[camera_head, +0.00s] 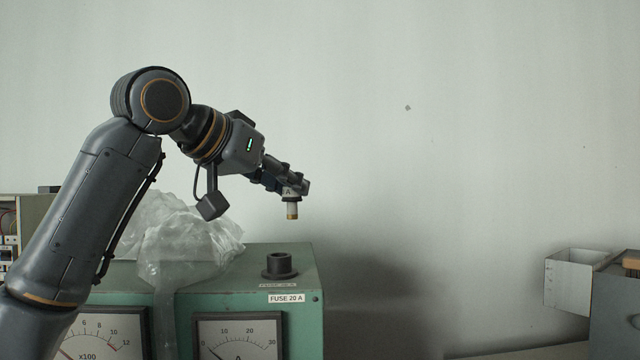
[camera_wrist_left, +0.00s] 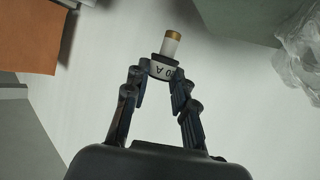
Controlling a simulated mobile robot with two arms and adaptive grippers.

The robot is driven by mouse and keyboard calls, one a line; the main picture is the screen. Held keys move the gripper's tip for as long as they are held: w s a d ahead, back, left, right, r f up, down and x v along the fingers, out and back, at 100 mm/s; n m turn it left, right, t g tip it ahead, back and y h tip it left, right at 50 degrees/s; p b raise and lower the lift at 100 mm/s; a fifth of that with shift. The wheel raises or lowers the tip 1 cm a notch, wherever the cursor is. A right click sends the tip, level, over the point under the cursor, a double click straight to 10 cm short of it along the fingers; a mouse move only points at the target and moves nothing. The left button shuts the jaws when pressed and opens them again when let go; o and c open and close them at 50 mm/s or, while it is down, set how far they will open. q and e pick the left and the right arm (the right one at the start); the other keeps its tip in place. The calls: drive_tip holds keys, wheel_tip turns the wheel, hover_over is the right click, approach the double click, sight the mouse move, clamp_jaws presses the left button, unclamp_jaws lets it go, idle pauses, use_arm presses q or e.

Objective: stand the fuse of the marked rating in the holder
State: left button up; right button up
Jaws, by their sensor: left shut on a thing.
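My left gripper (camera_head: 290,186) is shut on a fuse (camera_head: 292,210), a white cylinder with a brass-coloured end cap pointing down. The black round holder (camera_head: 279,264) stands on top of the green meter box (camera_head: 309,280), whose label reads "FUSE 20 A". The fuse is in the air above the holder and slightly right of it, apart from it. My right gripper is not in view.
A crumpled clear plastic bag (camera_head: 185,240) lies on the box left of the holder and hangs over its front. Two dial meters (camera_head: 238,338) are on the front. A white open box (camera_head: 572,283) and a grey box (camera_head: 615,300) stand far right.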

sight(288, 218)
use_arm(q)
drive_tip(key=shift+w+d, duration=0.15)
drive_tip(key=shift+w, duration=0.05)
drive_tip(key=s+a, duration=0.3)
drive_tip(key=shift+s+a+f, duration=0.15)
drive_tip(key=shift+f, duration=0.2)
drive_tip(key=f, duration=0.1)
drive_tip(key=w+d+f, duration=0.1)
drive_tip(key=f, duration=0.1)
drive_tip(key=shift+w+d, duration=0.15)
drive_tip(key=shift+d, duration=0.05)
drive_tip(key=shift+d+f, duration=0.1)
drive_tip(key=shift+f, duration=0.15)
drive_tip(key=shift+a, duration=0.2)
drive_tip(key=shift+s+a+r, duration=0.1)
drive_tip(key=shift+s+a, duration=0.05)
drive_tip(key=shift+s, duration=0.15)
drive_tip(key=shift+w, duration=0.15)
drive_tip(key=shift+s+a, duration=0.1)
drive_tip(key=shift+s, duration=0.1)
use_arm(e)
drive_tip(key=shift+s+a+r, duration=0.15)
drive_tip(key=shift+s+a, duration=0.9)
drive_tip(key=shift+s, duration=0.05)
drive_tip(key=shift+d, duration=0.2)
